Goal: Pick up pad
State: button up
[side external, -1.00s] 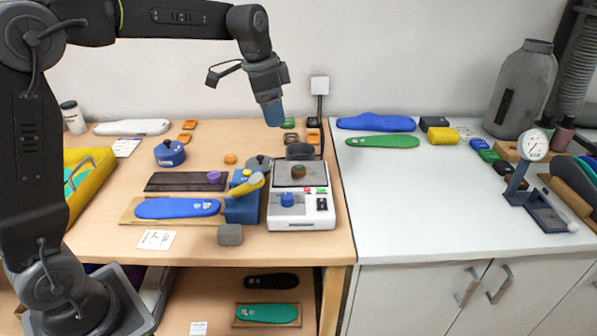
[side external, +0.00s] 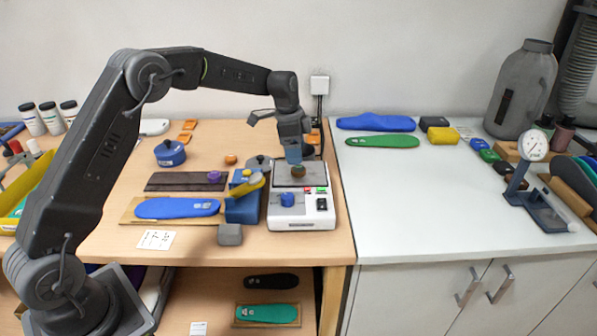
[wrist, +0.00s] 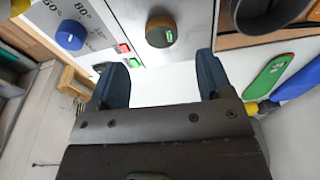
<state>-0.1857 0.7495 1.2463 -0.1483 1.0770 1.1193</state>
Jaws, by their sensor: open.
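A small round pad (side external: 298,171), brown with a dark green top, sits on the metal plate of the white machine (side external: 301,223). I take this to be the pad; no label confirms it. In the wrist view the pad (wrist: 161,31) lies on the plate beyond the fingertips, roughly centred between them. My gripper (side external: 293,160) is above the plate, pointing down, just over the pad in the side view. In the wrist view my gripper (wrist: 160,72) has its two blue fingers wide apart with nothing between them.
The machine's blue dial (side external: 288,200) and red and green buttons are close in front. A dark round cup (wrist: 268,12) stands beside the plate. A blue block with a yellow lever (side external: 243,205) stands left of the machine. The white counter (side external: 430,200) is mostly clear in its middle.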

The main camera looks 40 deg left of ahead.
aim_at(299, 168)
jog(key=shift+w+d+f, duration=0.1)
jog(key=shift+w+f, duration=0.05)
jog(key=shift+f, duration=1.25)
jog(key=shift+w+d+f, duration=0.1)
jog(key=shift+f, duration=1.25)
jog(key=c, duration=1)
jog(key=shift+r, duration=0.1)
jog(key=shift+r, duration=0.55)
jog(key=r, duration=0.2)
jog(key=a+r, duration=0.1)
jog(key=shift+s+a+r, duration=0.1)
jog(key=shift+s+r, duration=0.25)
jog(key=s+a+r, duration=0.2)
jog(key=a, duration=0.1)
jog(key=s+a+r, duration=0.4)
jog(key=a, duration=0.1)
jog(key=shift+a, duration=0.3)
